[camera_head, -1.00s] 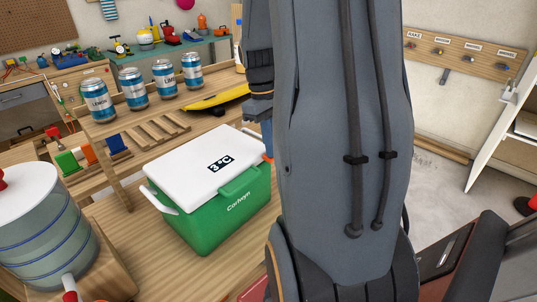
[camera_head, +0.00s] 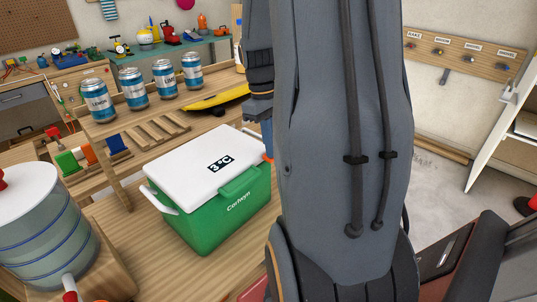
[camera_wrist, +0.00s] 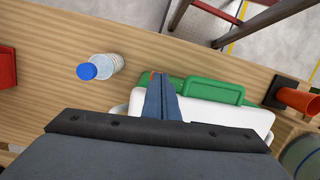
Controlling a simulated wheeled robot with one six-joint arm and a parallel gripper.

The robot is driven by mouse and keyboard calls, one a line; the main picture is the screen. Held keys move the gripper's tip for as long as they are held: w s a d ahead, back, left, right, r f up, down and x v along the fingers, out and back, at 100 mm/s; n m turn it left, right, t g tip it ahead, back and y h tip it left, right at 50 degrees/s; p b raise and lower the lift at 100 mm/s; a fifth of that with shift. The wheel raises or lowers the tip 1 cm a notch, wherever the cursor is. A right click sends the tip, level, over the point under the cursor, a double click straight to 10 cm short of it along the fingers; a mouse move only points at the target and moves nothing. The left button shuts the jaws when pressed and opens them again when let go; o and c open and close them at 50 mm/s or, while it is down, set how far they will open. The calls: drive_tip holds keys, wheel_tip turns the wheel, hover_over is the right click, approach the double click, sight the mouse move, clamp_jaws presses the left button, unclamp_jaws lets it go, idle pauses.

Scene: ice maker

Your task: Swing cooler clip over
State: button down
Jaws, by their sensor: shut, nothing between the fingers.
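The green cooler (camera_head: 215,222) with its white lid (camera_head: 195,172) marked "3°C" stands on the wooden bench. The lid lies closed on the body. A green clip (camera_head: 240,184) sits at the lid's front edge and also shows in the wrist view (camera_wrist: 213,91). I cannot tell whether it is latched. My gripper's blue fingers (camera_wrist: 160,80) are shut and empty, over the lid's edge beside the clip's left end in the wrist view. In the head view my gripper is mostly hidden behind my arm at the cooler's right end. Contact cannot be told.
A bottle with a blue cap (camera_wrist: 100,66) and an orange funnel-shaped thing (camera_wrist: 297,98) flank the cooler in the wrist view. A drink dispenser (camera_head: 40,228) stands left. Bare bench shows before the cooler.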

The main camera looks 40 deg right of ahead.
drive_tip(key=shift+s+d+f, duration=0.1)
drive_tip(key=shift+s+f, duration=0.35)
drive_tip(key=shift+f, duration=0.35)
drive_tip(key=shift+s+f, duration=0.4)
drive_tip(key=shift+f, duration=0.35)
idle(0.5)
drive_tip(key=r+p, duration=0.1)
drive_tip(key=w+r+p, duration=0.1)
drive_tip(key=r+p, duration=0.1)
drive_tip(key=shift+w+r, duration=0.35)
drive_tip(key=shift+w, duration=0.05)
drive_tip(key=shift+w+r, duration=0.2)
drive_tip(key=shift+r, duration=0.2)
wheel_tip(320, 180, up, 7)
drive_tip(key=w+b, duration=0.1)
drive_tip(key=b, duration=0.1)
drive_tip(key=shift+f, duration=0.15)
drive_tip(key=shift+a, duration=0.2)
